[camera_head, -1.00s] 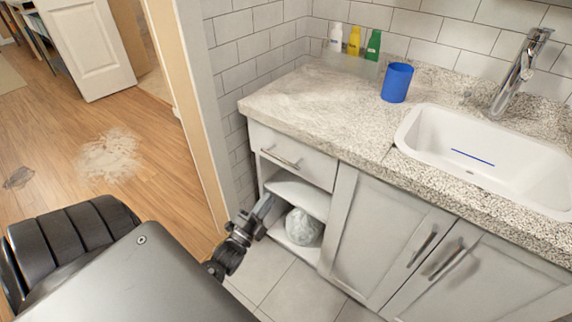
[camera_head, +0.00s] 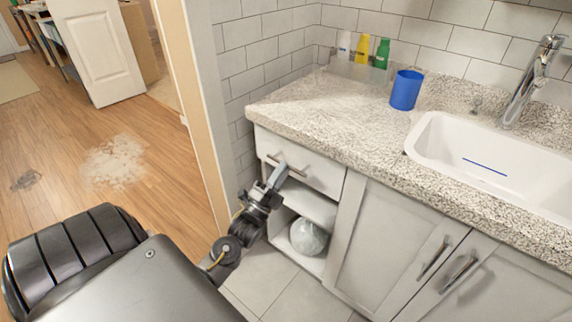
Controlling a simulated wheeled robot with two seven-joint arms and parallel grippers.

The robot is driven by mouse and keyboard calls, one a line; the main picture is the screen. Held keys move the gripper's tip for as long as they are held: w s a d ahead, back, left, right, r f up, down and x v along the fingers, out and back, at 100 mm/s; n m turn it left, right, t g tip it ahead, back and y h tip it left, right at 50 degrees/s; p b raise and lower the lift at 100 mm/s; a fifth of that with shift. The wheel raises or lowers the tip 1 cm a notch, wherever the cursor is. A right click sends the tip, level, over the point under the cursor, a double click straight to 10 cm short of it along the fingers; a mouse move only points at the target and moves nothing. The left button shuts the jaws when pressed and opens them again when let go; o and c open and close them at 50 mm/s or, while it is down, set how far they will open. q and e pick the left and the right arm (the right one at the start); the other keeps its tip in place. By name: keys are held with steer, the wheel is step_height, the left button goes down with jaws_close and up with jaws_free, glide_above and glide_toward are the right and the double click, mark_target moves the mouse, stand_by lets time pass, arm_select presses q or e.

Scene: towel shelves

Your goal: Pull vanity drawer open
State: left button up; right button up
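The vanity drawer (camera_head: 318,168) is a white front under the left end of the counter. It looks shut, flush with the cabinet. Its metal bar handle (camera_head: 291,168) runs across the front. My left gripper (camera_head: 279,175) is at the handle's left half, overlapping it in view. I cannot tell whether the fingers touch or grip the handle, nor how far apart they are. My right gripper is not in view.
Below the drawer is an open shelf with a pale round bundle (camera_head: 308,237). Cabinet doors (camera_head: 394,243) stand to the right. On the counter (camera_head: 330,112) are a blue cup (camera_head: 406,90), several bottles and a sink (camera_head: 480,155). A wall edge (camera_head: 207,110) stands close on the left.

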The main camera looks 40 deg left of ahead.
arm_select(q)
steer(key=shift+x, duration=1.1)
jaws_close()
